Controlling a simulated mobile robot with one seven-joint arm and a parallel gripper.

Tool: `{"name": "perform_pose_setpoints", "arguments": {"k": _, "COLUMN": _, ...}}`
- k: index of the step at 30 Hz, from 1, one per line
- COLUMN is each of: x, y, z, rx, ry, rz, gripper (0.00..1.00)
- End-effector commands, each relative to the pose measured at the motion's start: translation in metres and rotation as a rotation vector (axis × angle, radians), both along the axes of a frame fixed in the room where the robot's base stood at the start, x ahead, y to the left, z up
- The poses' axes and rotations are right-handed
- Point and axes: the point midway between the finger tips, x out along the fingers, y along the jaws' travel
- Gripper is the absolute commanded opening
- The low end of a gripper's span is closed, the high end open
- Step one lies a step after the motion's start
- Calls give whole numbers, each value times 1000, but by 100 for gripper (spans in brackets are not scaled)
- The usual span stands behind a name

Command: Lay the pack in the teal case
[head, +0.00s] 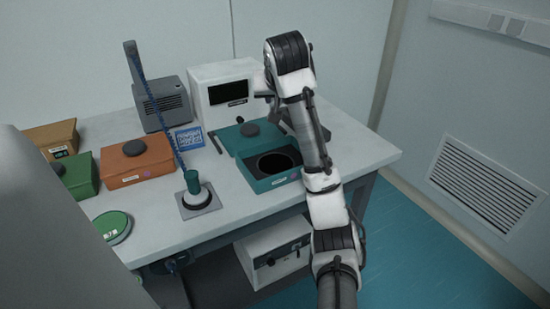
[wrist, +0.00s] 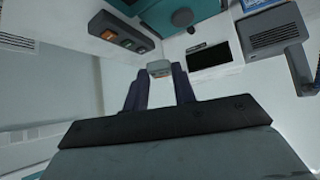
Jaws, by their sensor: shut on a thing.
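The teal case (head: 272,183) stands open on the table, with a dark round hollow in its top. Its teal lid (head: 232,142), with a dark round knob, is just behind it; teal with a dark knob also shows at the top of the wrist view (wrist: 200,8). My gripper (wrist: 160,82) is shut on a small pale grey block, which I take to be the pack (wrist: 160,66), held at the fingertips. In the head view my arm hides the pack and most of the gripper, behind and above the case's right side.
A white instrument (head: 215,77) and a grey vented box (head: 172,103) stand at the back. Orange (head: 122,165) and green cases stand left. A post with a teal cylinder (head: 192,181) is left of the teal case.

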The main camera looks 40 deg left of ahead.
Motion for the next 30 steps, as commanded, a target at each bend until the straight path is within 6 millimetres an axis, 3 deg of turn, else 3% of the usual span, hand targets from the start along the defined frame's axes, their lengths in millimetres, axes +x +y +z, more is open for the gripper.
{"name": "perform_pose_setpoints", "arguments": {"k": 15, "x": 0, "y": -1, "z": -128, "rx": -2, "ry": 6, "rz": -1, "gripper": 5}}
{"name": "perform_pose_setpoints", "arguments": {"k": 30, "x": 0, "y": -1, "z": -186, "rx": -2, "ry": 4, "rz": -1, "gripper": 5}}
